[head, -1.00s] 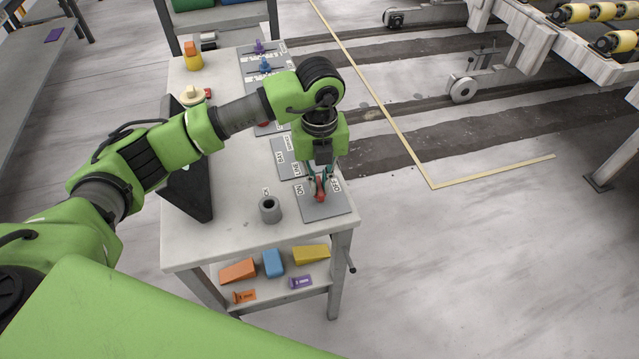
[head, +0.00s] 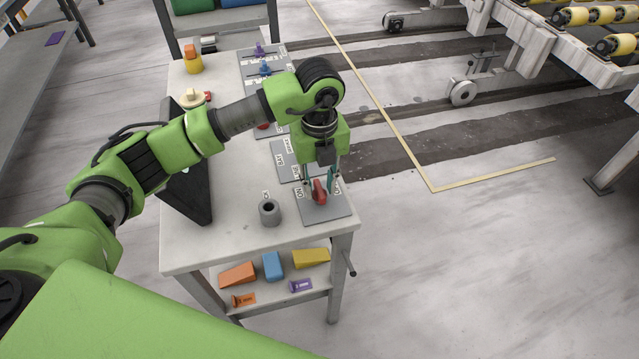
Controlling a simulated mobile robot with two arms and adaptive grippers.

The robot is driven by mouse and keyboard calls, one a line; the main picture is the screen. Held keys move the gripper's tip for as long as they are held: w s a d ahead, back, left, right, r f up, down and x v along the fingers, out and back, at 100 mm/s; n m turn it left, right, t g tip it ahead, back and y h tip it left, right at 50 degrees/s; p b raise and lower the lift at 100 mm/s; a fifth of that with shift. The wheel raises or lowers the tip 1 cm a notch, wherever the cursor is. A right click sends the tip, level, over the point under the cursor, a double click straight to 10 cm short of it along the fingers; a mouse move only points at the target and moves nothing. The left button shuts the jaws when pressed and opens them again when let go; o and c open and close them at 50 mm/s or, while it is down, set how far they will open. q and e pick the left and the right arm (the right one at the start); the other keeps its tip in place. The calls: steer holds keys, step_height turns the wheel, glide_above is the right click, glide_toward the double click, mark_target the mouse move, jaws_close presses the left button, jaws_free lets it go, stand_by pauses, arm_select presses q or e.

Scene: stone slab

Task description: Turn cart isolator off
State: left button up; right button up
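A grey plate (head: 327,212) with a red switch handle (head: 319,191) lies at the near right corner of the table. An "ON" label shows at the plate's left; the label at its right is partly hidden. My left gripper (head: 319,183) points down over the plate. Its fingers are spread apart on either side of the red handle and hold nothing. Whether a finger touches the handle I cannot tell. The handle stands up from the plate, its long side running roughly toward the camera. My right gripper is not in view.
A grey cylinder (head: 269,211) stands left of the plate. A black wedge-shaped object (head: 190,195) lies under my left arm. More labelled plates (head: 284,160) line the table's right edge. A lower shelf (head: 270,297) holds coloured blocks. Open floor lies to the right.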

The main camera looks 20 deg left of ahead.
mark_target(320, 188)
arm_select(q)
step_height(320, 188, up, 12)
stand_by(0.6)
stand_by(0.5)
